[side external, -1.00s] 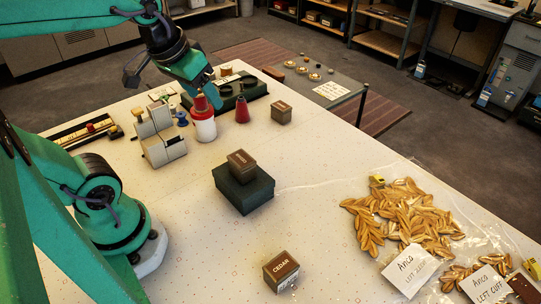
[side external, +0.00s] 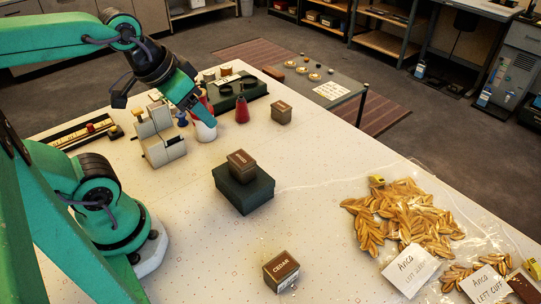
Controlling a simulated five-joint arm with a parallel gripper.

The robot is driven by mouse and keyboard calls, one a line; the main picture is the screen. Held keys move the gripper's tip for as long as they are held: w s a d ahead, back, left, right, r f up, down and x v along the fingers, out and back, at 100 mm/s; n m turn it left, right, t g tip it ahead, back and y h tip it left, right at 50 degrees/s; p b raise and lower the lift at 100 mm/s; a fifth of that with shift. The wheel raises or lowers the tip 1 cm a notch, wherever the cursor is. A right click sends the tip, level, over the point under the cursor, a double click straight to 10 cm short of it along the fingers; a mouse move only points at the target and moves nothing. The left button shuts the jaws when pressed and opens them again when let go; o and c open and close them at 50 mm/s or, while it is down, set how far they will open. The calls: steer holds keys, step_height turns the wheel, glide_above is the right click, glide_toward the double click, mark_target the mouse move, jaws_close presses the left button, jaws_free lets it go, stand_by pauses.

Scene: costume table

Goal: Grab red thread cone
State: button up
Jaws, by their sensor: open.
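The red thread cone (side external: 242,110) stands upright on the white table, in front of the dark green tray and right of the white container. My gripper (side external: 209,120) is open, with its green tip pointing down and to the right. The tip is left of the cone and apart from it in the picture. It overlaps the white container (side external: 205,133), which has a red upper part, and hides much of it. I cannot tell whether the gripper touches that container.
A dark green tray (side external: 262,87) with round black parts stands behind the cone. A small brown box (side external: 281,112) is to its right. A grey-white device (side external: 163,147) stands at left. A brown box sits on a dark box (side external: 258,190) nearer the front. Gold leaf pieces (side external: 400,215) lie at right.

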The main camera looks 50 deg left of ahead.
stand_by(0.4)
steer(key=n+g, duration=0.5)
steer(key=n, duration=0.1)
glide_above(241, 98)
step_height(241, 98, down, 12)
steer(key=shift+f, duration=0.2)
steer(key=shift+w+a+f+g, duration=0.1)
steer(key=shift+a+f+g, duration=0.25)
steer(key=shift+f, duration=0.1)
steer(key=shift+d+f, duration=0.2)
steer(key=shift+f, duration=3.65)
